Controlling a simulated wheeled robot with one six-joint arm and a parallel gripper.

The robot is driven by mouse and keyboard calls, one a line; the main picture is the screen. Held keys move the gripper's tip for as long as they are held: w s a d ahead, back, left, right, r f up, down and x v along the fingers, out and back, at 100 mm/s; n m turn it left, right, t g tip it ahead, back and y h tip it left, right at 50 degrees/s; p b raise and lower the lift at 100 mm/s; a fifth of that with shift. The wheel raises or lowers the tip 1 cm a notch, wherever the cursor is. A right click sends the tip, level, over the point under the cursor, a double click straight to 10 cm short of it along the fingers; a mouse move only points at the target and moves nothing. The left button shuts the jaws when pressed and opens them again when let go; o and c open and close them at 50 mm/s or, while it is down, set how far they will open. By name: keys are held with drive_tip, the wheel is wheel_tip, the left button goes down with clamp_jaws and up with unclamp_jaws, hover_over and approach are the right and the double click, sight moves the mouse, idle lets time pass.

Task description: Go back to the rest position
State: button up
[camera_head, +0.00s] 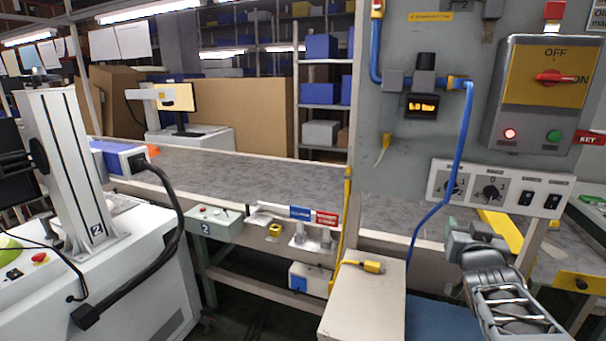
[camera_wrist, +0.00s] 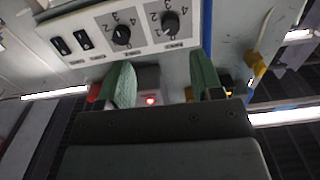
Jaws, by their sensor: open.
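My gripper (camera_head: 468,232) is at the lower right of the head view, just below the white switch panel (camera_head: 497,189). The arm reaches up to it from the lower right corner. In the wrist view its two green fingers (camera_wrist: 163,78) are spread apart with nothing between them. The switch panel, with two black rotary knobs and two rocker switches, also shows in the wrist view (camera_wrist: 95,38), close to the fingertips. I cannot tell whether they touch it.
A grey control box (camera_head: 548,95) with a red rotary handle hangs above the panel. A blue cable (camera_head: 461,150) runs down the wall. A pale box top (camera_head: 365,300) with a yellow plug stands left of my gripper. The conveyor (camera_head: 260,180) extends left.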

drive_tip(key=s+a+f+g+y+p, duration=0.25)
drive_tip(key=s+a+f+g, duration=0.2)
drive_tip(key=f+g, duration=0.4)
drive_tip(key=s+a+r+n+g+y+p, duration=0.2)
drive_tip(key=s+a+p, duration=0.2)
drive_tip(key=a, duration=0.5)
drive_tip(key=s+a+r+n+g+y+p, duration=0.2)
drive_tip(key=a+p, duration=0.4)
drive_tip(key=a, duration=0.3)
drive_tip(key=shift+s+a+n+y, duration=0.25)
drive_tip(key=shift+s+n+y, duration=0.3)
drive_tip(key=shift+s+n, duration=0.4)
drive_tip(key=shift+s+m, duration=0.15)
drive_tip(key=shift+m, duration=0.1)
drive_tip(key=shift+c, duration=0.3)
